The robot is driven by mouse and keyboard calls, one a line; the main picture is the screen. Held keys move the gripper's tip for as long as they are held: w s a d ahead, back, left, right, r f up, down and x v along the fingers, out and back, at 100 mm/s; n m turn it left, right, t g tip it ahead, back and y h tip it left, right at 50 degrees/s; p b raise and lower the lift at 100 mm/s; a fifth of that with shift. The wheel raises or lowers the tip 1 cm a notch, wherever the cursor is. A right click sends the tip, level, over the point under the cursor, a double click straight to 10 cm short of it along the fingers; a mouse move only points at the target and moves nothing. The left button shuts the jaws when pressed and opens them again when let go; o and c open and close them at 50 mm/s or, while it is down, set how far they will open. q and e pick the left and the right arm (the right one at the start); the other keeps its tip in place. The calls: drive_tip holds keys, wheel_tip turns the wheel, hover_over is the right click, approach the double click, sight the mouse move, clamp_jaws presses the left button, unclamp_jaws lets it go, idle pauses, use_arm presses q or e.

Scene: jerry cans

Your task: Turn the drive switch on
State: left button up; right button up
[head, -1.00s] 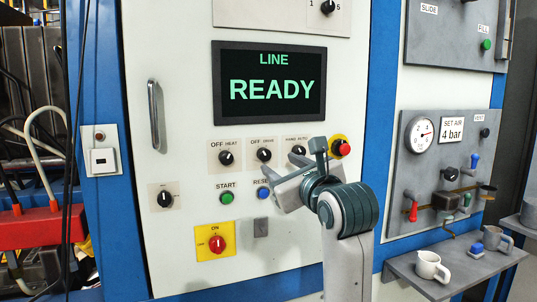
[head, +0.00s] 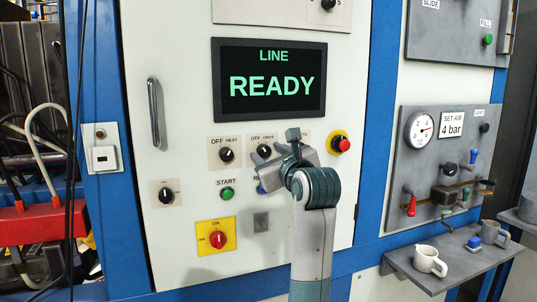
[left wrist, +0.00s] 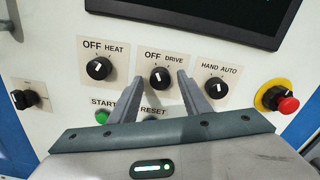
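The drive switch (head: 264,150) is a black round knob on a beige plate marked OFF and DRIVE, on the white cabinet front. It also shows in the left wrist view (left wrist: 160,78), with a small white mark on its face. My left gripper (head: 277,153) is in front of the panel at this switch. In the left wrist view its two fingers (left wrist: 160,75) are apart, with the tips on either side of the knob. I cannot tell whether they touch it. In the head view the gripper covers the HAND AUTO switch, which shows in the left wrist view (left wrist: 215,88). My right gripper is not in view.
The heat switch (head: 227,156) is close on the left. The green START button (head: 227,193) and blue RESET button (head: 262,188) are below. A red stop button (head: 343,144) is on the right. The screen (head: 269,80) reads LINE READY. A shelf (head: 455,265) holds mugs.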

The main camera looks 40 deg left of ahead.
use_arm(q)
drive_tip(key=c, duration=0.9)
